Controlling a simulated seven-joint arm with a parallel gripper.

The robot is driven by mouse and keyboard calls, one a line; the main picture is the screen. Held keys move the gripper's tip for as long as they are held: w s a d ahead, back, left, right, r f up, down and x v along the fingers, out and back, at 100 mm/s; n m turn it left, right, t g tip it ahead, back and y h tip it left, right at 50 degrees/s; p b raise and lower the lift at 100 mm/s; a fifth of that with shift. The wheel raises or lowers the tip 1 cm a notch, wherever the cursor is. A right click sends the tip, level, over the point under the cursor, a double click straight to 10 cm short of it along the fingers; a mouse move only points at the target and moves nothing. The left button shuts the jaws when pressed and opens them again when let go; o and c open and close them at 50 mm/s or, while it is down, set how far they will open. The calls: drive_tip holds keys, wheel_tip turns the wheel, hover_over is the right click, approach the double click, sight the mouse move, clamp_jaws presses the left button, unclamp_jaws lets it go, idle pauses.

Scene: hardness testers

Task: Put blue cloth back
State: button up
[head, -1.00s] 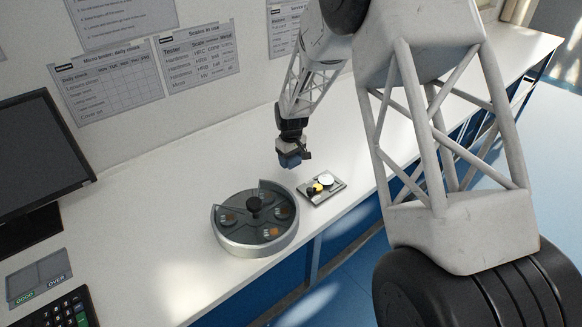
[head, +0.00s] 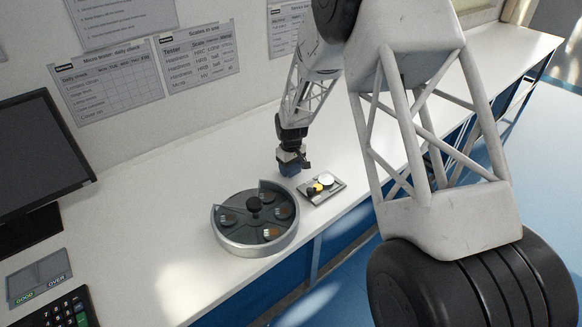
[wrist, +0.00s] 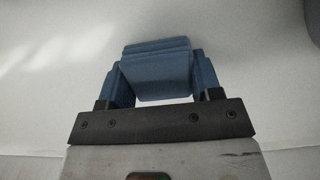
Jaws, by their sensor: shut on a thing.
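The blue cloth (wrist: 155,72) is a folded pad between the two fingers of my gripper (wrist: 160,82) in the wrist view. My gripper is shut on it. In the head view my gripper (head: 290,168) hangs low over the white bench, behind the tray and the round holder. A small grey tray (head: 336,192) holding a white round piece, a yellow piece and a dark piece lies just in front and to the right.
A round grey holder (head: 233,241) with a dark knob and several compartments stands near the bench's front edge. A monitor (head: 40,165), a GOOD/OVER plate (head: 38,272) and a keypad (head: 62,314) are at left. The bench (head: 150,185) is clear behind the holder.

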sight(291, 166)
drive_tip(key=o, duration=1)
drive_tip(key=shift+f, duration=0.1)
drive_tip(key=shift+c, duration=0.2)
wheel_tip(291, 166, up, 12)
idle(0.8)
